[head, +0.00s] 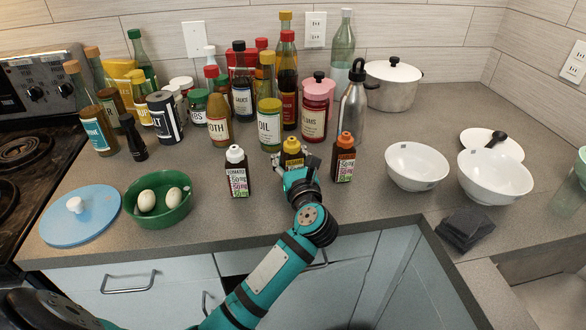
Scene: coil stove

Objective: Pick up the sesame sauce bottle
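Three small dark sauce bottles stand in a row near the front of the counter: a white-capped one (237,172), a yellow-capped one (291,150) and an orange-capped one (344,158). Their labels are too small to tell which is sesame sauce. My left gripper (292,165) is at the yellow-capped bottle, in front of its body. The gripper hides most of this bottle; its cap and shoulder show above. I cannot tell whether the fingers are closed on it. The white-capped bottle is to the gripper's left, the orange-capped one to its right. My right gripper is out of view.
A green bowl (184,209) with two eggs and a blue lid (98,225) are left. White bowls (416,177) (505,178) and a dark folded cloth (463,230) are right.

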